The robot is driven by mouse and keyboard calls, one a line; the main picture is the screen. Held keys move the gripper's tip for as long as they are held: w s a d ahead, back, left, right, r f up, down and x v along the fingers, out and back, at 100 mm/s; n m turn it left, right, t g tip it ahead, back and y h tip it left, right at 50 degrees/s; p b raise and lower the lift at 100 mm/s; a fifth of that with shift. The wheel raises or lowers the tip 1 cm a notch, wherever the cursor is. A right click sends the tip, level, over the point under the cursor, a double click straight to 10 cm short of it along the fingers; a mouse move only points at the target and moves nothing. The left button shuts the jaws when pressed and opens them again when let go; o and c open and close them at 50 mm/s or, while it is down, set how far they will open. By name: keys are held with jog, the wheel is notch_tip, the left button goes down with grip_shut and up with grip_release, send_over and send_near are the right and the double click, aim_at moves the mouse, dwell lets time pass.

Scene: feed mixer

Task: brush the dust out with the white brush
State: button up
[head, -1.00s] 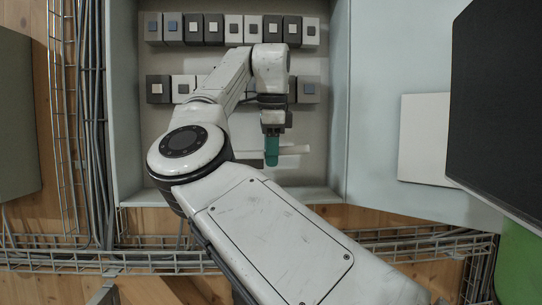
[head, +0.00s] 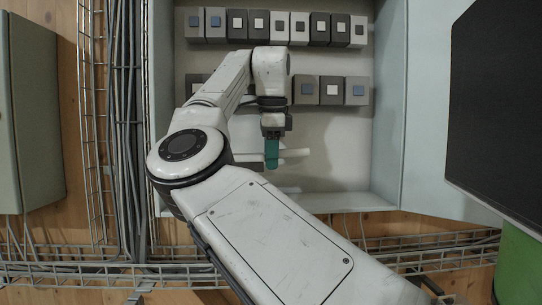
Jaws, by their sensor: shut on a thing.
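My gripper (head: 271,158) with teal fingers is at the middle of the open cabinet (head: 340,150), below the lower row of modules. The bristles cannot be made out. No dust is clearly visible on the cabinet's back wall or floor. I cannot tell whether the brush touches the back wall.
An upper row of modules (head: 278,27) and a lower row (head: 331,91), partly behind my arm, line the cabinet. Its open door (head: 425,130) is at right, beside a dark panel (head: 515,110). Cables (head: 127,130) and wire trays run left and below. A grey-green box (head: 35,110) stands far left.

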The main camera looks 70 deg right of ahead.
aim_at(301, 201)
jog(key=shift+f, duration=2.9)
jog(key=shift+f, duration=1)
jog(key=shift+s+d+r, duration=0.1)
jog(key=shift+s+d, duration=0.3)
jog(key=shift+s, duration=0.45)
jog(key=shift+s+d, duration=0.35)
jog(key=shift+s, duration=0.5)
jog(key=shift+s+d, duration=0.3)
jog(key=shift+s, duration=0.6)
jog(key=shift+s+d, duration=0.35)
jog(key=shift+s, duration=0.5)
jog(key=shift+w, duration=0.1)
jog(key=shift+w+a, duration=0.45)
jog(key=shift+w, duration=0.7)
jog(key=shift+w+a, duration=0.5)
jog(key=shift+w, duration=0.6)
jog(key=shift+w+a, duration=0.45)
jog(key=shift+w, duration=0.7)
